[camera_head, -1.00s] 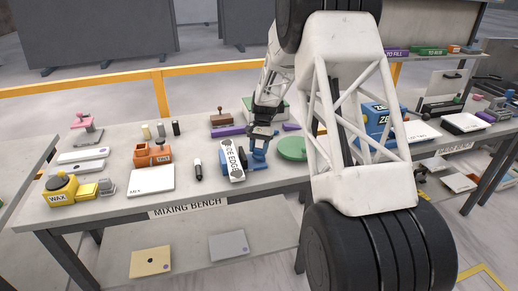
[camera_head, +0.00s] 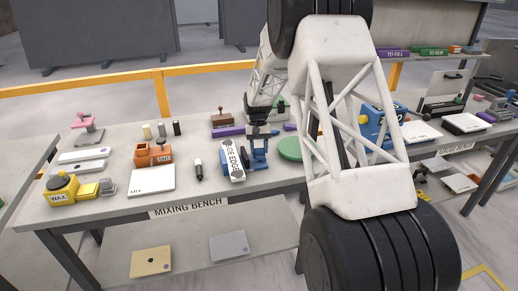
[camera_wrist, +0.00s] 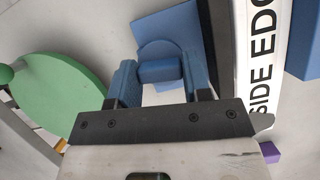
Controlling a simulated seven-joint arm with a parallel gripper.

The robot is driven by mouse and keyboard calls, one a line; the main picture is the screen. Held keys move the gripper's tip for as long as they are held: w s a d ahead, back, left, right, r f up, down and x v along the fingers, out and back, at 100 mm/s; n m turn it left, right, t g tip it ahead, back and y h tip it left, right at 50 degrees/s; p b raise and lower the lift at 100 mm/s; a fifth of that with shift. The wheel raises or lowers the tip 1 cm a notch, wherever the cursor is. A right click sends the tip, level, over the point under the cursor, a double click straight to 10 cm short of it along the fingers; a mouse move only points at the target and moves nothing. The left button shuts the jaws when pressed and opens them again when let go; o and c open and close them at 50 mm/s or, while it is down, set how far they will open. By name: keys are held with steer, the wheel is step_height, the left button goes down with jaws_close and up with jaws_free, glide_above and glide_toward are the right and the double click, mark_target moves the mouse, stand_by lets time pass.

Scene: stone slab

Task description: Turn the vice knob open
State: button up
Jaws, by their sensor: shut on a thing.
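The blue vice (camera_head: 257,163) stands on the mixing bench, right beside an upright white board lettered SIDE EDGE (camera_head: 232,160). In the wrist view, the vice's blue knob (camera_wrist: 160,70) sits between the two blue fingers of my gripper (camera_wrist: 160,80). The fingers are shut on the knob, one at each side. A blue plate of the vice (camera_wrist: 168,28) shows beyond it. In the head view, my gripper (camera_head: 259,142) is above the vice, and the knob is hard to tell from the fingers. The board's lettered face (camera_wrist: 268,60) lies right of the fingers in the wrist view.
A green disc (camera_head: 290,148) lies close to the right of the vice; it also shows in the wrist view (camera_wrist: 65,95). A black marker (camera_head: 198,170) and a white MIX pad (camera_head: 152,180) lie to the left. A purple bar (camera_head: 228,132) lies behind.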

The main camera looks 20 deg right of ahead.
steer(key=shift+s+f, duration=0.1)
steer(key=shift+f, duration=0.15)
steer(key=o, duration=0.9)
steer(key=shift+r, duration=0.1)
steer(key=shift+r, duration=0.15)
steer(key=v, duration=0.7)
steer(key=shift+r, duration=0.2)
steer(key=shift+r, duration=0.1)
